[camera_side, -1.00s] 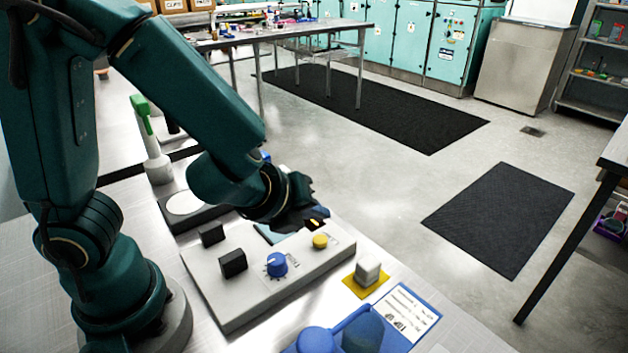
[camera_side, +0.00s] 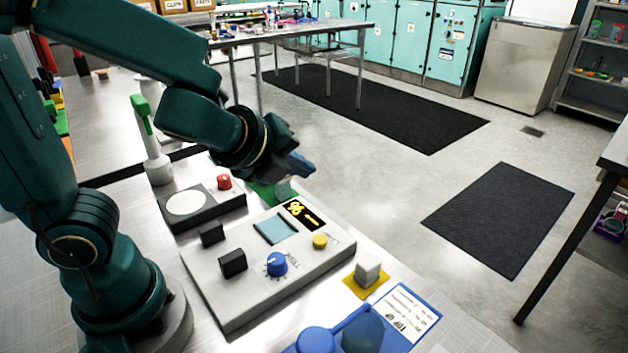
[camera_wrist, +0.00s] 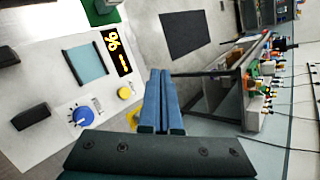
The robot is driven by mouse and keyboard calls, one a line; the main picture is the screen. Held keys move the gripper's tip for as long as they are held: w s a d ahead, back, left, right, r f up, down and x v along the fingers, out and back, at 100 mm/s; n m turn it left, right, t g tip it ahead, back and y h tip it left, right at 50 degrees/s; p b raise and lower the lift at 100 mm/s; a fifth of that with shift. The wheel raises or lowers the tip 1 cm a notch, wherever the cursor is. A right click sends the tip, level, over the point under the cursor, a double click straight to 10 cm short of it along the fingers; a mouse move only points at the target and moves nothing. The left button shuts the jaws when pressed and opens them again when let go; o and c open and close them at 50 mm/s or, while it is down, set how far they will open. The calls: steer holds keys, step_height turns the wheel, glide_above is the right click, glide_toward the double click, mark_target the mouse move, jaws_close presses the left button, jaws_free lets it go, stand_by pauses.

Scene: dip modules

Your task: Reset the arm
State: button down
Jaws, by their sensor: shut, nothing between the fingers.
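My gripper (camera_side: 301,165) is raised above the far side of the grey control panel (camera_side: 215,290). Its blue fingers are together with nothing between them; they also show in the wrist view (camera_wrist: 162,100). The panel carries a blue knob (camera_side: 277,264), a yellow button (camera_side: 320,241), two black blocks, a light blue pad (camera_side: 274,229) and a dark display (camera_side: 304,214) with yellow characters. The fingers are apart from the panel.
A device with a white disc (camera_side: 186,202) and red knob (camera_side: 224,182) stands behind the panel. A green-topped post (camera_side: 142,112) rises at its left.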

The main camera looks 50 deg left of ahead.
steer(key=s+a+r+n+g, duration=0.25)
steer(key=s+n, duration=0.45)
steer(key=n, duration=0.5)
steer(key=s+d+f+n+h, duration=0.1)
steer(key=s+d+n, duration=0.3)
steer(key=n, duration=0.4)
steer(key=shift+s+d+f+n+g+h, duration=0.15)
steer(key=shift+s+f+n+g+h, duration=0.25)
steer(key=shift+h, duration=0.3)
